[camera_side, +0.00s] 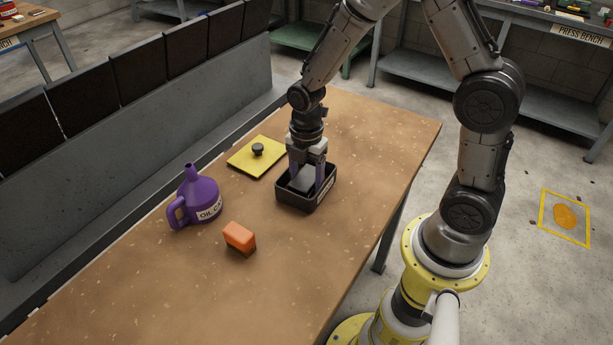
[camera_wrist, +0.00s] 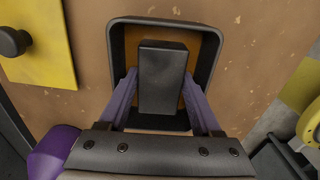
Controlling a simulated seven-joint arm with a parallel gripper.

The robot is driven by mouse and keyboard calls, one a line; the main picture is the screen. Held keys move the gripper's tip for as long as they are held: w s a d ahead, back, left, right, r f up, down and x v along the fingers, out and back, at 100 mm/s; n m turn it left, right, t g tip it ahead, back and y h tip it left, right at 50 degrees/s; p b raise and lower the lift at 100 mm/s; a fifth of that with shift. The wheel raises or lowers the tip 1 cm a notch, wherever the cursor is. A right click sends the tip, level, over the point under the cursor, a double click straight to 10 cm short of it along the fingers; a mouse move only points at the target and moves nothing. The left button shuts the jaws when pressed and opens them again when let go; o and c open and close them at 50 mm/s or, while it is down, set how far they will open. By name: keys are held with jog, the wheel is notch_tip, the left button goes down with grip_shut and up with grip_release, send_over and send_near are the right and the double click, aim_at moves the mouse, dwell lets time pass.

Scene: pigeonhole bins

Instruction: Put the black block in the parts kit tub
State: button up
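The black block (camera_wrist: 162,78) lies between my gripper's two purple fingers, inside the outline of a dark, rounded tub (camera_wrist: 117,45) in the wrist view. The fingertips of my gripper (camera_side: 306,181) sit against the block's two long sides, with no clear gap. In the side view the tub (camera_side: 297,203) stands on the table with a small pale label on its right wall. My gripper points straight down into it, and the block's greyish top (camera_side: 304,179) shows between the fingers. Whether the block touches the tub's floor is hidden by the front wall.
A yellow plate with a black knob (camera_side: 257,150) lies left of the tub. A purple oil can (camera_side: 196,197) and an orange block (camera_side: 239,238) stand on the wooden table (camera_side: 160,290) further left and nearer. The table's near left part is clear.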

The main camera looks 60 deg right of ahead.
aim_at(307, 177)
jog(key=shift+o, duration=0.3)
notch_tip(307, 177, up, 12)
jog(key=s+r+m+t, duration=0.2)
jog(key=s+r+m, duration=0.2)
jog(key=s+m, duration=0.4)
jog(key=s+a+r+m+t, duration=0.1)
jog(key=s+r+m+t, duration=0.2)
jog(key=s+r+m, duration=0.2)
jog(key=s+m, duration=0.3)
jog(key=m, duration=0.2)
jog(key=shift+s+r+m+t, duration=0.15)
jog(key=shift+s+m+t, duration=0.15)
jog(key=shift+s, duration=0.05)
